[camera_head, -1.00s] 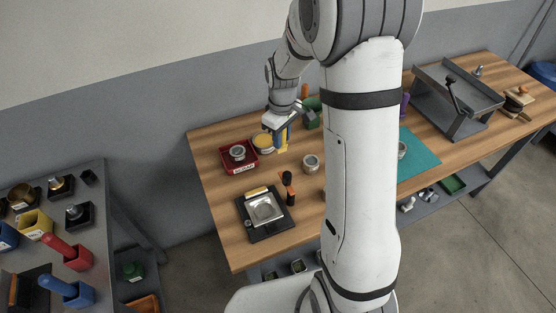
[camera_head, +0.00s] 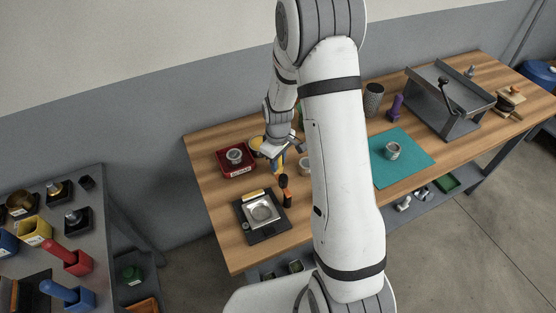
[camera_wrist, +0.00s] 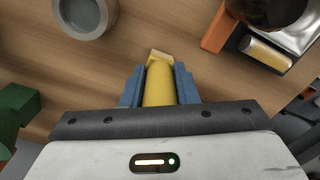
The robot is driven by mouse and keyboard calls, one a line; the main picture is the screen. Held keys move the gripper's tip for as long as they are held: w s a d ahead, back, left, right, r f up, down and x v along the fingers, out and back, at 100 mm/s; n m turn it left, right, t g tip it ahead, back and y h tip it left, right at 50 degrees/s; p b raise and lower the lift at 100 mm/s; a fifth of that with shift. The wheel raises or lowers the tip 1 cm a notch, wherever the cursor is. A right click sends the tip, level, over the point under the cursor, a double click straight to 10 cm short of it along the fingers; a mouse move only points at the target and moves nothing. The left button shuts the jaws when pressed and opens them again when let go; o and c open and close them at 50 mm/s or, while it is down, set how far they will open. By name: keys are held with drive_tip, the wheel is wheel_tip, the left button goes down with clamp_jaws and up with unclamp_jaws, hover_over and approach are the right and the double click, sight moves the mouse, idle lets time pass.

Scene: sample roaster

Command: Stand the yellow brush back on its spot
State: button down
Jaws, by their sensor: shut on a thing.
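My gripper (camera_head: 278,158) is shut on the yellow brush (camera_head: 279,168), above the wooden bench, behind the orange-and-black upright tool. In the wrist view the brush (camera_wrist: 159,85) sits between the blue fingers of my gripper (camera_wrist: 160,88), with a pale yellow end beyond the fingertips. Whether its lower end touches the bench cannot be told. Its spot is not clearly marked in these views.
The orange-and-black tool (camera_head: 285,190) and black scale (camera_head: 276,231) stand close in front. A metal tin (camera_head: 304,166) is to the right, a red tray (camera_head: 222,171) to the left. A teal mat (camera_head: 415,165) lies further right. Coloured holders stand on the grey left bench (camera_head: 112,240).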

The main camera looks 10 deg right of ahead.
drive_tip(key=c, duration=1.1)
unclamp_jaws()
drive_tip(key=shift+f, duration=0.1)
wheel_tip(320, 180, up, 12)
drive_tip(key=shift+r+b, duration=0.1)
drive_tip(key=shift+b, duration=0.75)
drive_tip(key=shift+s+d+r+m+t, duration=0.1)
drive_tip(key=shift+s+r+m+t, duration=0.45)
drive_tip(key=shift+s+r+m, duration=2.15)
drive_tip(key=shift+s+r+n+t, duration=0.15)
drive_tip(key=shift+s+r+t, duration=0.8)
drive_tip(key=shift+s, duration=3.7)
drive_tip(key=shift+s+d+r+m+t, duration=0.1)
drive_tip(key=shift+s+r+m, duration=1.15)
drive_tip(key=shift+s+r, duration=1.85)
drive_tip(key=shift+s+f, duration=0.55)
drive_tip(key=shift+f, duration=0.05)
